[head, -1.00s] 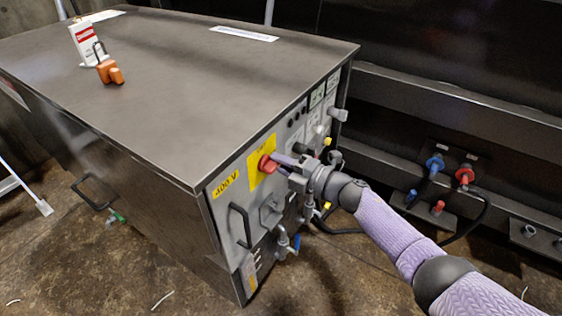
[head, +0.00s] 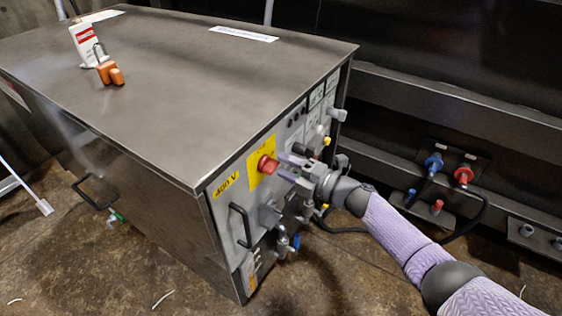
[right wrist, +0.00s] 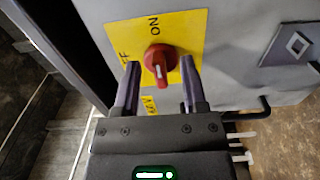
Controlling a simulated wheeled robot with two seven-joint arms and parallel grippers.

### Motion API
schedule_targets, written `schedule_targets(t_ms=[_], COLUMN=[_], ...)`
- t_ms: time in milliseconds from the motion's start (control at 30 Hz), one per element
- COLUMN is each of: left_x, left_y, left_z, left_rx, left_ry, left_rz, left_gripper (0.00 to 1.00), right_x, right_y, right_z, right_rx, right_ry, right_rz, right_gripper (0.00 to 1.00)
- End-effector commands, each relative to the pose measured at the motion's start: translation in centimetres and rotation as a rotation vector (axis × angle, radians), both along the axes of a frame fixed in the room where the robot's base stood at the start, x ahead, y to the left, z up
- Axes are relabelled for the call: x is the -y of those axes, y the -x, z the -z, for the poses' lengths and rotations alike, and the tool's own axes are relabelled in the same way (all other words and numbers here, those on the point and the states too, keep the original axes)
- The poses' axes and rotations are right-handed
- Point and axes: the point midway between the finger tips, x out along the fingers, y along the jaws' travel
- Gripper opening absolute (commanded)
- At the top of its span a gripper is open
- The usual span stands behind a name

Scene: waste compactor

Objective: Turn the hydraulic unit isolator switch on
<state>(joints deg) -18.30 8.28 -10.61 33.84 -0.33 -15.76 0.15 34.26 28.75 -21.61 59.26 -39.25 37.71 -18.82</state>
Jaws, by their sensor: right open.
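The isolator switch is a red rotary knob (head: 267,165) on a yellow plate (head: 255,178) on the end panel of the grey hydraulic unit. In the right wrist view the knob (right wrist: 160,60) has a pale-marked handle pointing down the picture. The word ON is above it; letters FF show at left, partly cut off by a finger. My right gripper (head: 286,166) is open, its fingertips just right of the knob in the head view. In the right wrist view the gripper (right wrist: 160,85) has one finger on each side of the knob, with gaps. My left gripper is out of view.
A black handle (head: 240,225), valves and pipe fittings stick out below the switch. Red and blue hose couplings (head: 463,175) are at the right.

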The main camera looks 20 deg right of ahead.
Motion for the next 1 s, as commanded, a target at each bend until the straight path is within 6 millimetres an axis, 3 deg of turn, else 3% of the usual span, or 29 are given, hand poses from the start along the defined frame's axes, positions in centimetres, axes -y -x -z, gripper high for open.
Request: schedule_targets(t_ms=[133,333,867,967,1000], left_x=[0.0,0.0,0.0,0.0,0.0], left_y=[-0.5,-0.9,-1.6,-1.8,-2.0], left_z=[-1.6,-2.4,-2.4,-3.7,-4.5], left_rx=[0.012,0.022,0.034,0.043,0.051], left_ry=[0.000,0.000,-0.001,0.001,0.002], left_rz=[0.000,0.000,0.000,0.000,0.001], left_gripper=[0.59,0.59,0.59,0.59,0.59], right_x=[2.2,4.5,5.0,5.9,6.6], right_y=[2.8,5.8,6.4,7.8,9.2], right_z=[-0.6,-0.3,0.1,3.2,5.8], right_rx=[-0.001,-0.001,-0.012,-0.173,-0.294], right_ry=[0.001,0.000,-0.008,-0.106,-0.172], right_rz=[0.000,0.000,0.009,0.145,0.249], right_gripper=[0.54,0.54,0.54,0.54,0.54])
